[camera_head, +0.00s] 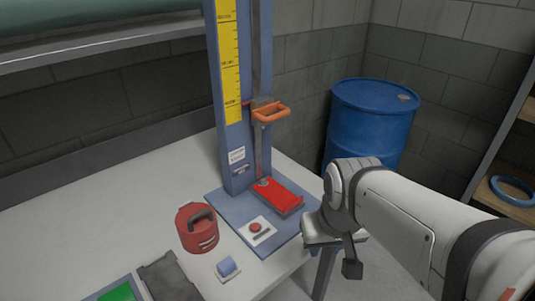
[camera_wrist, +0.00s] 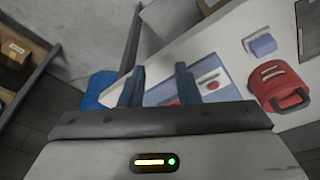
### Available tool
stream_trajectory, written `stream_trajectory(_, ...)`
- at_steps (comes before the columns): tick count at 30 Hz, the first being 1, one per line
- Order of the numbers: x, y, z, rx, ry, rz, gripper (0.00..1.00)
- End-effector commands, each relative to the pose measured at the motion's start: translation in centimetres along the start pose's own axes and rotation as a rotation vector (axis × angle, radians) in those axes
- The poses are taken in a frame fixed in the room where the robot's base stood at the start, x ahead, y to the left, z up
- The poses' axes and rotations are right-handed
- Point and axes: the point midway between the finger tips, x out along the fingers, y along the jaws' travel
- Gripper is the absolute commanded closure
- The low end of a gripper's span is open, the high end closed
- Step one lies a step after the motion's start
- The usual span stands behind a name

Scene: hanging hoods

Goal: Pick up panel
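No object is clearly marked as the panel. A dark grey flat piece (camera_head: 169,278) lies on the table at the lower left, beside a blue-framed green plate (camera_head: 115,294) cut off by the picture edge. A dark piece (camera_wrist: 308,28) shows at the right edge of the wrist view. My gripper (camera_wrist: 160,72) has its two fingers apart with nothing held between them. In the head view my arm end hangs near the table's right front edge, right of the blue base and well away from the grey piece. Its fingers are hard to make out there.
On the white table (camera_head: 75,235) stand a blue column (camera_head: 229,150) with a yellow scale, an orange handle (camera_head: 270,111), a red plate (camera_head: 279,196), a red button unit (camera_head: 256,229), a red handled canister (camera_head: 197,228) and a blue block (camera_head: 227,268). A blue barrel (camera_head: 370,125) stands behind.

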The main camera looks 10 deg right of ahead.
Motion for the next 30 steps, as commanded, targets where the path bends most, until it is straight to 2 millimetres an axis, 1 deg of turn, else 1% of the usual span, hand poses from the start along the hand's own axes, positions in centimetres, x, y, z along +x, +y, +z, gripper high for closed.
stream_trajectory(4,-0.1,0.0,-0.3,0.009,-0.003,0.0,0.71)
stream_trajectory(7,-0.5,0.0,-1.5,0.052,-0.016,0.0,0.71)
stream_trajectory(8,-0.6,-0.1,-2.1,0.063,-0.022,-0.002,0.71)
stream_trajectory(11,-1.0,-0.2,-4.9,0.166,-0.048,0.0,0.71)
stream_trajectory(12,-1.1,-0.2,-6.3,0.22,-0.06,0.003,0.71)
stream_trajectory(14,-0.8,-0.2,-8.4,0.306,-0.081,0.009,0.71)
stream_trajectory(18,0.4,-0.3,-13.2,0.508,-0.123,0.028,0.71)
stream_trajectory(22,2.4,-0.5,-16.9,0.686,-0.159,0.053,0.71)
stream_trajectory(24,3.6,-0.5,-18.5,0.77,-0.175,0.067,0.71)
stream_trajectory(27,5.2,-0.6,-20.2,0.865,-0.19,0.085,0.71)
stream_trajectory(30,6.4,-0.7,-21.1,0.93,-0.201,0.098,0.71)
